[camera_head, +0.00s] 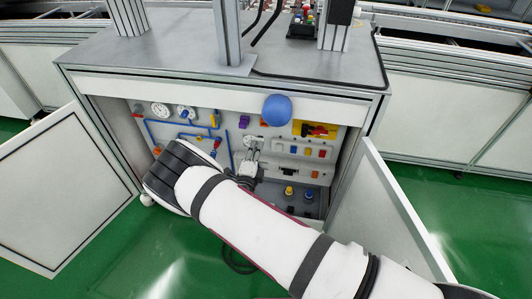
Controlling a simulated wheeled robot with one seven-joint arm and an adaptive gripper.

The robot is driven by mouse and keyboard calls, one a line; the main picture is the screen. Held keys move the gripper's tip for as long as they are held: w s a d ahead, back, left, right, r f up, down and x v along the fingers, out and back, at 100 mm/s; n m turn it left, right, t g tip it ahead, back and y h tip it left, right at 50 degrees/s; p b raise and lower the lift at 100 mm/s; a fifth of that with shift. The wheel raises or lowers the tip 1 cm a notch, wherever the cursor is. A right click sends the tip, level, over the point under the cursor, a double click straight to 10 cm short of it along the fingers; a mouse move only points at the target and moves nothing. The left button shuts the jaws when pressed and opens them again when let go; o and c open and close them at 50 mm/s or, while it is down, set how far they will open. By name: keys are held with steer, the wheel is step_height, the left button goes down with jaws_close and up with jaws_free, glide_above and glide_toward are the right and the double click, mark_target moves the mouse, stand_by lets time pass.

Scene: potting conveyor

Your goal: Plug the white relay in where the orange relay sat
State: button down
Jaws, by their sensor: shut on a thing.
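My gripper (252,152) reaches into the open cabinet and is shut on a small pale thing at the panel. The fingers hide most of it, so I cannot tell for sure that it is the white relay. Below the row are a dark slot (287,172) and a small orange block (314,174). Another orange block (264,123) and a purple block (244,121) are higher up. Which of these is the orange relay is too small to tell.
Both cabinet doors, left (62,190) and right (398,215), stand open. Gauges (160,110) and blue pipes fill the panel's left. Yellow (289,191) and blue (308,195) knobs stand low at right.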

steer(key=shift+w+d+b, duration=0.25)
steer(key=shift+w+b, duration=0.3)
steer(key=shift+w, duration=0.75)
steer(key=shift+w+d+b, duration=0.2)
steer(key=shift+w+b, duration=0.35)
steer(key=shift+w, duration=0.75)
steer(key=shift+w+d+b, duration=0.15)
steer(key=shift+w+b, duration=0.35)
steer(key=shift+w, duration=0.3)
steer(key=shift+w+d+b, duration=0.15)
steer(key=shift+w+b, duration=0.35)
steer(key=shift+w, duration=0.25)
steer(key=c, duration=1.4)
jaws_free()
steer(key=shift+s, duration=0.1)
glide_toward(259, 138)
steer(key=shift+w+d+f, duration=0.1)
steer(key=shift+w+f, duration=0.45)
steer(key=shift+s, duration=0.1)
